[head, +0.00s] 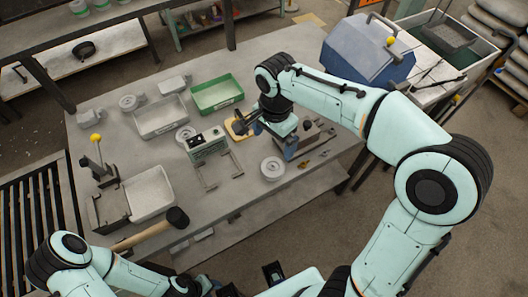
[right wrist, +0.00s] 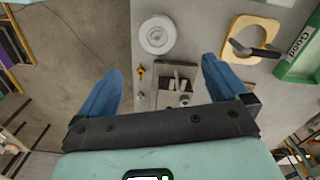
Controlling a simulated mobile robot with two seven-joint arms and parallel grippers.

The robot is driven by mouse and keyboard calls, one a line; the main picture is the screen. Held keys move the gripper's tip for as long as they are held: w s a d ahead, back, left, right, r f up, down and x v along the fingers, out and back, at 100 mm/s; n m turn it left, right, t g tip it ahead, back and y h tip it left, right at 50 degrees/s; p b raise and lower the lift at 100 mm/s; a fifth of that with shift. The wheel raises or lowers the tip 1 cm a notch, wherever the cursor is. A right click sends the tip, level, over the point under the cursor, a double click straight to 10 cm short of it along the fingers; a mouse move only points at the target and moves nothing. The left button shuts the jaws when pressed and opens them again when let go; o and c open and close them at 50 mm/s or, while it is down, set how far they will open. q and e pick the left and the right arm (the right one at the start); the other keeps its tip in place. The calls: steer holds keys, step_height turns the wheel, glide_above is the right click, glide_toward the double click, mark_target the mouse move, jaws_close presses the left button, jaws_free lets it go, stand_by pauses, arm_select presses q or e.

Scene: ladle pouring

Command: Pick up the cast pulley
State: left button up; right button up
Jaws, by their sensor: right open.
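A pale grey cast pulley (head: 272,168), a flat round disc with a hub, lies on the table near its front edge. In the right wrist view the pulley (right wrist: 157,35) lies beyond the fingertips, between their lines and apart from them. Other similar discs lie farther back, one beside the grey tray (head: 130,102) and one by the grey-green box (head: 186,133). My right gripper (right wrist: 160,76) is open and empty, its blue fingers spread above the table edge. In the head view the wrist partly hides it. My left arm enters at the lower left; its jaws are not clear.
A green bin (head: 233,98), a grey tray (head: 183,122) and a yellow frame (right wrist: 270,28) with a dark tool stand behind. A grey-green box (head: 208,155) is left of the pulley. A grey block with metal parts (right wrist: 178,78) lies close by. A mallet (head: 176,219) lies at the front.

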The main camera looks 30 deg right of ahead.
steer(key=b, duration=0.1)
glide_above(272, 167)
steer(key=f, duration=0.7)
steer(key=shift+s+d+f, duration=0.1)
steer(key=shift+s+f, duration=0.1)
steer(key=shift+f, duration=0.1)
steer(key=shift+w+f, duration=0.15)
steer(key=shift+f, duration=2.65)
arm_select(q)
steer(key=shift+s+f, duration=0.75)
steer(key=shift+f, duration=0.1)
arm_select(e)
steer(key=c, duration=1.1)
steer(key=shift+r, duration=0.15)
steer(key=shift+c, duration=0.2)
